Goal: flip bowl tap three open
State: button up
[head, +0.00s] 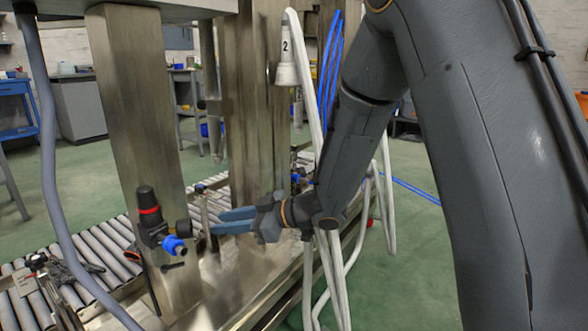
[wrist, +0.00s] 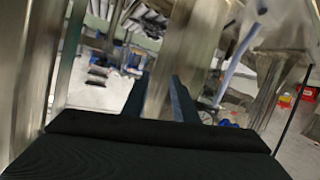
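No tap marked three can be read in either view. A black fitting with a red ring (head: 149,212) and a blue end (head: 173,244) sits at the steel post, left of my gripper. My gripper (head: 219,221) has two blue fingers pointing left, level with this fitting and apart from it. In the wrist view the fingers (wrist: 160,78) stand apart with nothing held between them. A thin upright metal piece (head: 205,218) is close to the fingertips; I cannot tell whether they touch.
Steel posts (head: 140,110) stand left and behind. A white lance marked 2 (head: 287,65) and white hoses (head: 386,195) hang near my arm. A roller conveyor (head: 105,240) with a dark tool (head: 70,270) lies at lower left. Green floor (head: 410,250) is clear on the right.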

jog(key=w+d+r+m+t+h+p, duration=0.2)
jog(key=d+r+m+t+h+p, duration=0.25)
jog(key=d+r, duration=0.25)
jog(key=s+d+r+m+g+h+p, duration=0.1)
jog(key=s+d+r+m+h+p, duration=0.2)
jog(key=s+d+r+h+p, duration=0.2)
jog(key=d+h, duration=0.1)
jog(key=d, duration=0.2)
jog(key=shift+s+d+m+p, duration=0.3)
jog(key=shift+m+p, duration=0.05)
jog(key=shift+w+h, duration=0.1)
jog(key=shift+h, duration=0.15)
